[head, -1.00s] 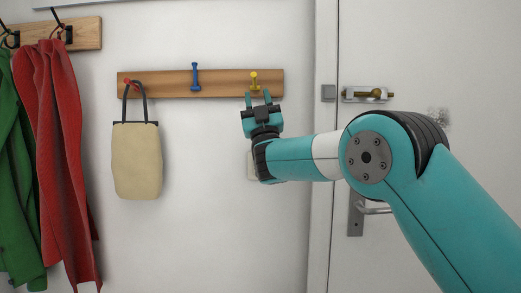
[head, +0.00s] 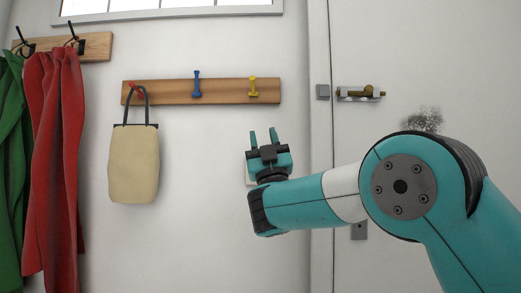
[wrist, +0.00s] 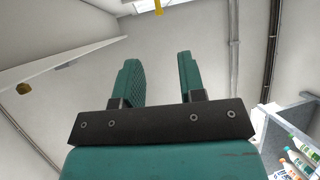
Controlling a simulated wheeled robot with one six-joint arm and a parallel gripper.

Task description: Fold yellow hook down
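The yellow hook (head: 253,88) is at the right end of the wooden rail (head: 225,92) on the wall. It shows as a short upright shaft with wider ends; I cannot tell for sure whether it is folded up or down. In the wrist view, a yellow piece (wrist: 158,7), apparently the hook, shows at the top edge, beyond the fingers. My gripper (head: 262,136) is below the rail and a little right of the hook in the head view, apart from it, fingers pointing up. The wrist view shows its fingers (wrist: 158,60) apart with nothing between them.
A blue hook (head: 196,85) stands upright mid-rail. A red hook (head: 135,90) at the left holds a beige bag (head: 134,165). Red (head: 55,150) and green (head: 10,160) garments hang farther left. A door with a brass bolt (head: 365,92) is at the right. The wall below the blue hook is clear.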

